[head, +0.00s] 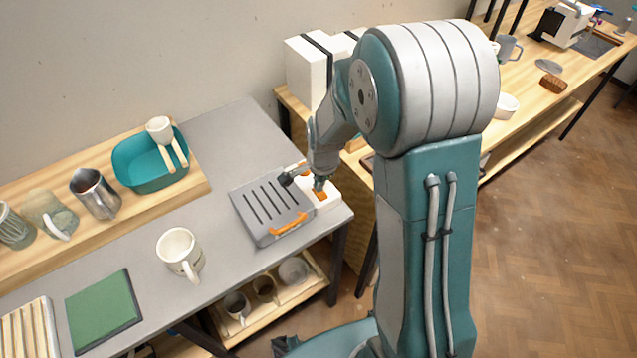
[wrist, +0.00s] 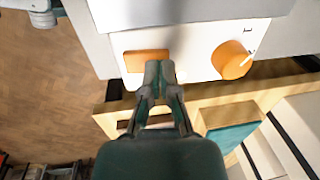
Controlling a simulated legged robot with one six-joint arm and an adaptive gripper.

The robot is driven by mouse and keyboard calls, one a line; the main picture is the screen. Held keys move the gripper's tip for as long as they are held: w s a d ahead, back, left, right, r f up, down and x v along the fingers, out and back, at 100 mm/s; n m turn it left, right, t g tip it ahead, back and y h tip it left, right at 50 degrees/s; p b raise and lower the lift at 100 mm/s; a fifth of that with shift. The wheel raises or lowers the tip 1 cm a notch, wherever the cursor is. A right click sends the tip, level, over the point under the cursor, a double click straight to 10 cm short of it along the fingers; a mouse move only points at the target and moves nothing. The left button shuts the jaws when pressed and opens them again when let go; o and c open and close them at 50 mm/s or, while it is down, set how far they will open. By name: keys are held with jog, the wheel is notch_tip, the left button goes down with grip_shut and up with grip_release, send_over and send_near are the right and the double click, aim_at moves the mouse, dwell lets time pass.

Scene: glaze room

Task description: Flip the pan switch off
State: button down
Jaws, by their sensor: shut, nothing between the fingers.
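The pan (head: 270,212) is a grey slotted-top unit with an orange handle, at the right end of the grey table. Its white control panel (wrist: 200,48) fills the upper middle of the wrist view. An orange rectangular switch (wrist: 143,60) sits on the panel's left, and a round orange knob (wrist: 230,62) with a white mark is on its right. My gripper (wrist: 160,68) is shut and empty, its tips over the right end of the switch; whether they touch cannot be told. In the head view my gripper (head: 308,183) hides part of the panel.
A white mug (head: 176,250) and green board (head: 103,312) stand left of the pan. A teal basin (head: 140,165), metal pitcher (head: 95,192) and glass jug (head: 48,212) are on the raised wooden shelf. White boxes (head: 305,70) stand behind my arm.

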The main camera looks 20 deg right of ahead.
jog(key=shift+f, duration=0.15)
dwell(0.3)
jog(key=shift+s+d+r, duration=0.2)
jog(key=shift+s, duration=0.5)
